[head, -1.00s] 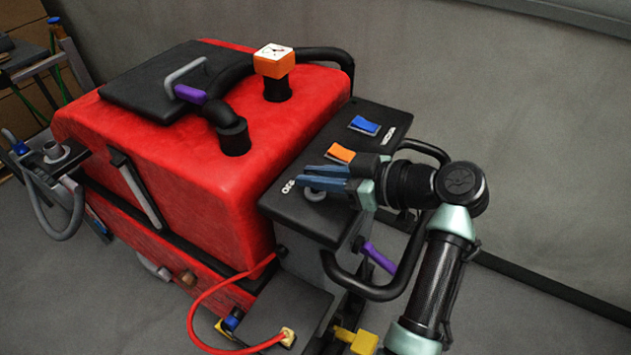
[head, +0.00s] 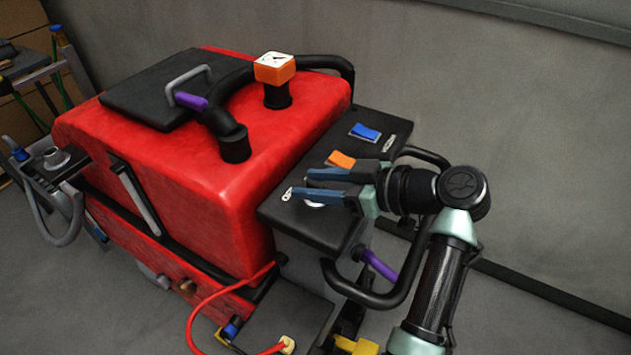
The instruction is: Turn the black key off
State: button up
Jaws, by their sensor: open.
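A black control panel (head: 380,121) sits at the right end of the red scrubber tank (head: 225,185). My gripper (head: 302,184) reaches in from the right, low over the front part of this panel. Its two blue fingers point left and stand apart, with a gap between them. Part of a pale ring (head: 315,205) shows on the panel just below the lower finger. I cannot make out the black key; the fingers cover this area. Whether a finger touches anything there cannot be told.
An orange switch (head: 341,160) is close beside the upper finger, and a blue switch (head: 365,132) lies farther back. Black handle bars (head: 385,296) curve around the panel's right side, with a purple lever (head: 378,265). A red hose (head: 205,310) hangs at the front.

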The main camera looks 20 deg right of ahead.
jog(key=b+v, duration=0.1)
jog(key=v, duration=1.2)
jog(key=shift+b, duration=0.4)
jog(key=w+a+r+m+t+h+p, duration=0.1)
jog(key=w+a+r+m+t+h, duration=0.2)
jog(key=w+a+r, duration=0.4)
jog(key=w+a+r+m+t+h, duration=0.2)
jog(key=w+a+r+t+h, duration=0.15)
jog(key=r, duration=0.45)
jog(key=s+a+r+m+t+h, duration=0.1)
jog(key=s+a+r+t, duration=0.4)
jog(key=r, duration=0.6)
jog(key=s+a+r+m+t+h, duration=0.1)
jog(key=s+a+r+t, duration=0.4)
jog(key=s+a+r, duration=0.3)
notch_tip(320, 180, up, 4)
jog(key=shift+s+a+f+m+p, duration=0.1)
jog(key=shift+s+a+m+p, duration=0.05)
jog(key=shift+s+m+p, duration=0.3)
jog(key=shift+t, duration=0.25)
